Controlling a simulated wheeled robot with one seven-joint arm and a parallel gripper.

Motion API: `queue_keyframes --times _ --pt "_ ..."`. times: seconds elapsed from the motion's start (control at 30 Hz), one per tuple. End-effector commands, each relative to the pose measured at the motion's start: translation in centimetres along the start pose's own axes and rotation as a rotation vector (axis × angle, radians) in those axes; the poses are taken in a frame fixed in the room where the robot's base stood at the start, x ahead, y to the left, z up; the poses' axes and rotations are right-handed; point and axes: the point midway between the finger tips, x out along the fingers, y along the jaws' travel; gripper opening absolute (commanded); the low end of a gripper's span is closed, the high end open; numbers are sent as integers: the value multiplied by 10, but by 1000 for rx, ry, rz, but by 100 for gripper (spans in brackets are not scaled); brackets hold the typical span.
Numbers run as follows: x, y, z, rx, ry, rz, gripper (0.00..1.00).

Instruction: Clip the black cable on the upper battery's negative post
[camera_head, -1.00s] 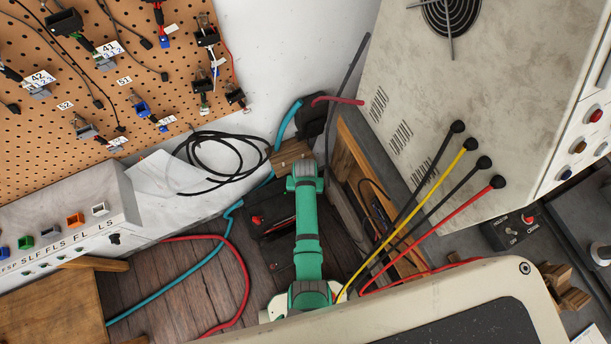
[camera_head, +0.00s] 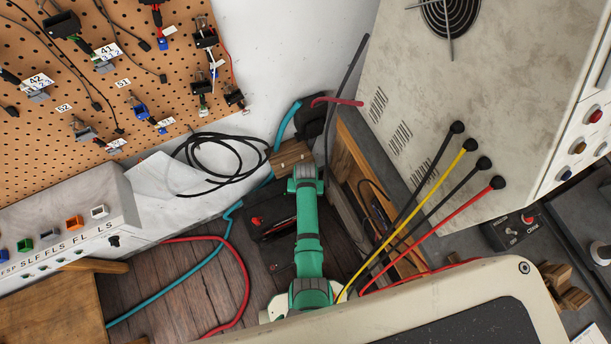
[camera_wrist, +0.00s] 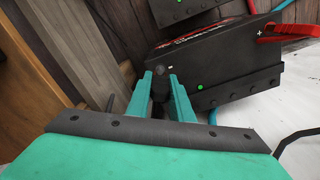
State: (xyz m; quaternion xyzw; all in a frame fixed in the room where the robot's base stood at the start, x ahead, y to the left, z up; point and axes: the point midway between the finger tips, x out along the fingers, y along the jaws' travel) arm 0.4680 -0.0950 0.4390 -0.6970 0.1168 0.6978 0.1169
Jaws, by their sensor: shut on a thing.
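In the wrist view my gripper (camera_wrist: 161,88) has its two teal fingers closed on a small dark piece that looks like the black cable's clip (camera_wrist: 158,93). A round dark post top (camera_wrist: 158,69) shows just beyond the fingers, at the left end of a black battery (camera_wrist: 235,70). Whether the clip is seated around the post or only beside it, I cannot tell. A red clip (camera_wrist: 285,31) sits by the plus mark at the battery's right end. In the head view this battery (camera_head: 272,212) shows left of my arm, which hides my fingers.
Another black battery (camera_wrist: 185,10) lies at the top of the wrist view. Wooden boards (camera_wrist: 100,45) stand close on the left. In the head view a coiled black cable (camera_head: 215,160) lies left of the arm, and a large beige cabinet (camera_head: 470,110) stands at right.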

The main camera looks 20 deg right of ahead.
Motion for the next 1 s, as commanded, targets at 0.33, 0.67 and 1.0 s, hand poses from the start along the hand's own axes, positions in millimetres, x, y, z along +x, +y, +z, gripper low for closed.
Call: queue_keyframes --times 0.33,0.67,1.0 --pt "12 -2 0 -4 0 0 9" --pt "23 -1 0 -2 0 0 9" --pt "23 0 0 -1 0 0 42"
